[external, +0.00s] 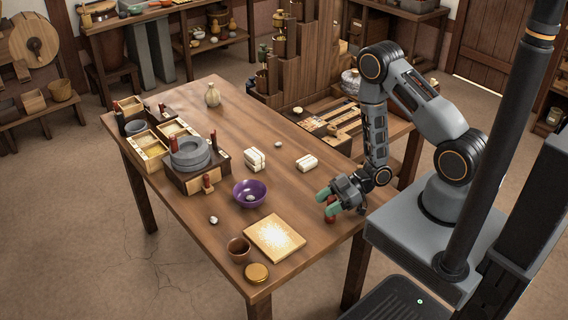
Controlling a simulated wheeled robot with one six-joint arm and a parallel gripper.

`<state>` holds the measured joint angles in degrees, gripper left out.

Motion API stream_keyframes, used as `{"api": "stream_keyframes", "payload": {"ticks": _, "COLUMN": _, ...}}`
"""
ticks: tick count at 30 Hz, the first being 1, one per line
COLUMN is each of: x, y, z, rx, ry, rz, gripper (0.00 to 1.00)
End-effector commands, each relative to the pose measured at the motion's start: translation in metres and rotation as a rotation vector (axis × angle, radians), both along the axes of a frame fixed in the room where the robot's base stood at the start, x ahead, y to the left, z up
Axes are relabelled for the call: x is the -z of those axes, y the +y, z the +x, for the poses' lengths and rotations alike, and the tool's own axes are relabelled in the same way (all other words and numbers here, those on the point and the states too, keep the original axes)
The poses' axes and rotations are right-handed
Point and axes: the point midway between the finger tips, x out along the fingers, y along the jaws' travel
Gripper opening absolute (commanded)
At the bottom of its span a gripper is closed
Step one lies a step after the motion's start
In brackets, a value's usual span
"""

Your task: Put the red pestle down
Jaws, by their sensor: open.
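A red pestle (331,211) is at the near right edge of the wooden table (300,225), right at my gripper. My gripper (328,199), with green fingertips, is low over the table and open, its fingers close around or beside the pestle. The fingers hide part of the pestle. It seems to rest on the tabletop, but I cannot tell whether a finger touches it.
A purple bowl (241,196), a yellow board (273,240) and a brown cup (239,252) are left of my gripper. A stone quern (190,157) stands farther left with other red-handled items. Bare tabletop lies between the bowl and my gripper.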

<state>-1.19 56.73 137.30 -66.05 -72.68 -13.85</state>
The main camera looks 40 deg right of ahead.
Motion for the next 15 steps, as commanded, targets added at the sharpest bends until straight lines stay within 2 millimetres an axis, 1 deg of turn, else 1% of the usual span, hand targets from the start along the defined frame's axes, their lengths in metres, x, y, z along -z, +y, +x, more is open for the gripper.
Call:
{"api": "stream_keyframes", "payload": {"ticks": 4, "x": -0.001, "y": 0.0, "z": 0.0, "rx": 0.0, "ry": 0.0, "rz": 0.0, "gripper": 0.53}}
{"api": "stream_keyframes", "payload": {"ticks": 7, "x": -0.006, "y": 0.0, "z": 0.0, "rx": 0.0, "ry": 0.0, "rz": 0.0, "gripper": 0.53}}
{"api": "stream_keyframes", "payload": {"ticks": 11, "x": -0.008, "y": -0.015, "z": -0.003, "rx": 0.005, "ry": 0.0, "rz": 0.0, "gripper": 0.53}}
{"api": "stream_keyframes", "payload": {"ticks": 15, "x": -0.018, "y": -0.038, "z": -0.01, "rx": 0.008, "ry": -0.002, "rz": 0.0, "gripper": 0.53}}
